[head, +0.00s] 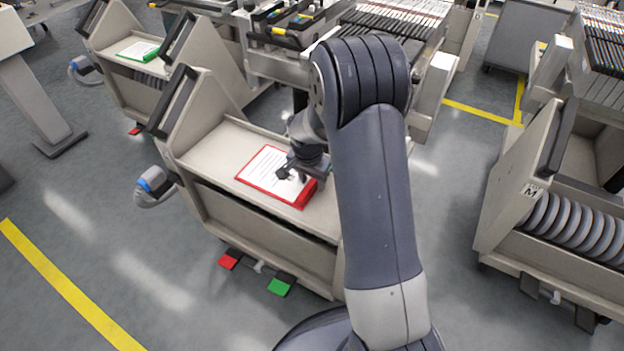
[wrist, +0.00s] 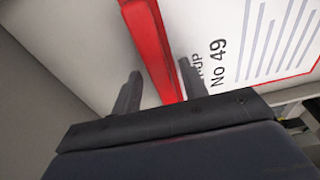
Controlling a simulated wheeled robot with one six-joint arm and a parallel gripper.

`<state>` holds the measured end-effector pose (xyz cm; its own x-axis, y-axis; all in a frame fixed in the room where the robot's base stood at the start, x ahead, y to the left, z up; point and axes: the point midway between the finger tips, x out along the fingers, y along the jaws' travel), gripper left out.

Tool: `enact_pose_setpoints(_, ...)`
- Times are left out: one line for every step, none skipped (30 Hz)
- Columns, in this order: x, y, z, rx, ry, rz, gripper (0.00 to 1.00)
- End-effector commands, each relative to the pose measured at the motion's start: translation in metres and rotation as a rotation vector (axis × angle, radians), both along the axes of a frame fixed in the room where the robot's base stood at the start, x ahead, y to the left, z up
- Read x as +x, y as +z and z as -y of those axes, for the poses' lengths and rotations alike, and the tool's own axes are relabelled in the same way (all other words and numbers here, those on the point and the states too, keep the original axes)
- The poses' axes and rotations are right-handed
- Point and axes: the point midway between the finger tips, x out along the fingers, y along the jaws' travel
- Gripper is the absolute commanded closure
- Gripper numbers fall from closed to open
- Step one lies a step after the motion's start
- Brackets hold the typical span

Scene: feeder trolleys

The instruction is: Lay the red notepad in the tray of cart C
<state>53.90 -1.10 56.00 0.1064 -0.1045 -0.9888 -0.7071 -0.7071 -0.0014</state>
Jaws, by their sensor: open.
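The red notepad (head: 264,166), a white sheet with a red border and thick red edge, lies flat in the tray (head: 212,150) of the near cart. No letter shows on this cart, so I cannot tell whether it is cart C. My gripper (head: 292,172) is over the notepad's right end. In the wrist view my gripper (wrist: 158,73) is open, with one finger on each side of the notepad's red edge (wrist: 150,45). Print reading "No 49" shows on its sheet. I cannot tell whether the fingers touch it.
Another cart (head: 112,62) behind on the left bears a green-edged notepad (head: 138,50). A cart marked M (head: 500,215) with several reels stands at right. Red (head: 230,260) and green (head: 281,286) pedals stick out below the near cart. Floor at lower left is clear.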

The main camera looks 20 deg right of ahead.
Motion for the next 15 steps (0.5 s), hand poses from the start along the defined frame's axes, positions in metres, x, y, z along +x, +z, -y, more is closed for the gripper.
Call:
enact_pose_setpoints(0.000,0.007,0.000,0.000,0.000,0.001,0.59)
enact_pose_setpoints(0.000,0.010,-0.001,0.000,0.000,0.003,0.59)
enact_pose_setpoints(-0.001,0.017,-0.002,0.001,0.000,0.004,0.59)
enact_pose_setpoints(-0.001,0.023,-0.002,0.000,0.000,0.004,0.59)
enact_pose_setpoints(-0.002,0.029,-0.003,0.000,0.000,0.004,0.59)
enact_pose_setpoints(-0.003,0.038,-0.004,0.000,0.000,0.004,0.59)
enact_pose_setpoints(-0.003,0.045,-0.004,0.000,0.001,0.006,0.59)
enact_pose_setpoints(-0.004,0.052,-0.005,0.000,0.000,0.004,0.59)
enact_pose_setpoints(-0.005,0.061,-0.006,0.001,0.001,0.005,0.59)
enact_pose_setpoints(-0.006,0.068,-0.007,0.001,0.001,0.005,0.59)
enact_pose_setpoints(-0.007,0.074,-0.008,0.001,0.000,0.004,0.59)
enact_pose_setpoints(-0.007,0.082,-0.009,0.001,0.001,0.005,0.59)
enact_pose_setpoints(-0.008,0.088,-0.009,0.001,0.000,0.004,0.59)
enact_pose_setpoints(-0.009,0.093,-0.010,0.001,0.000,0.004,0.59)
enact_pose_setpoints(-0.010,0.099,-0.010,0.001,0.001,0.004,0.59)
